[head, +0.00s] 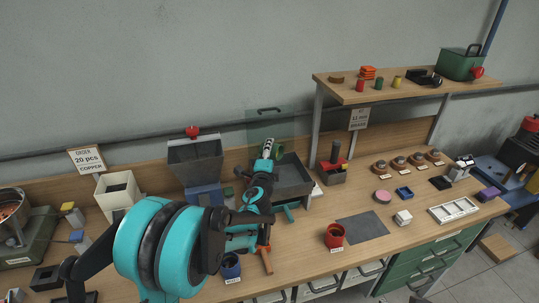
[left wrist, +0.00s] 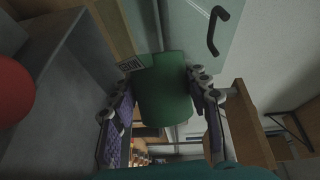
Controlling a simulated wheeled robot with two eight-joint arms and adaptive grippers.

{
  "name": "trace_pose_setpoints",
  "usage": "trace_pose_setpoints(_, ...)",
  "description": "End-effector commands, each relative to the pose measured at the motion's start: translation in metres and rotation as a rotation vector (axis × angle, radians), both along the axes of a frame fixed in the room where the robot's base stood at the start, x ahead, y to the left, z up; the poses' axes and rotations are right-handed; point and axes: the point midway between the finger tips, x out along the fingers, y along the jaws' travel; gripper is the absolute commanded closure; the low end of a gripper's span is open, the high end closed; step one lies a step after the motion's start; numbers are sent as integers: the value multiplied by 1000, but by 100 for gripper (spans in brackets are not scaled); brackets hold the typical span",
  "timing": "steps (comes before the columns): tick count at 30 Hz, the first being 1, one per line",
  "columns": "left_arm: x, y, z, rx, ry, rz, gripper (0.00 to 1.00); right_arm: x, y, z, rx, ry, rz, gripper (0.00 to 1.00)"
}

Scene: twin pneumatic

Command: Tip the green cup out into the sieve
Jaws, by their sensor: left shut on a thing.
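The green cup (head: 279,152) is between the fingers of my left gripper (head: 268,152), raised at the back of the bench. In the left wrist view the green cup (left wrist: 163,100) sits between the two purple-padded fingers of the left gripper (left wrist: 162,112). The inside of the cup and its exact tilt are hard to tell. A dark grey open-topped box (head: 297,184), which appears to be the sieve, stands just below and right of the cup. My arm hides part of its left side. My right gripper is not in view.
A clear panel with a dark handle (head: 268,110) stands behind the cup. A grey hopper with a red knob (head: 192,132) is close on the left. A red cup (head: 335,236) and a blue cup (head: 230,266) stand near the front.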

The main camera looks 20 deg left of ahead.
Motion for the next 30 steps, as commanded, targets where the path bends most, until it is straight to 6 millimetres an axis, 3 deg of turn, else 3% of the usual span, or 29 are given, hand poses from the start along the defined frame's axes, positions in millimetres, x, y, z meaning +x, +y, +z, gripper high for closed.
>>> trace_pose_setpoints(30, -3, -13, 7, 466, -106, 0, 86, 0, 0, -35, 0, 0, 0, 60)
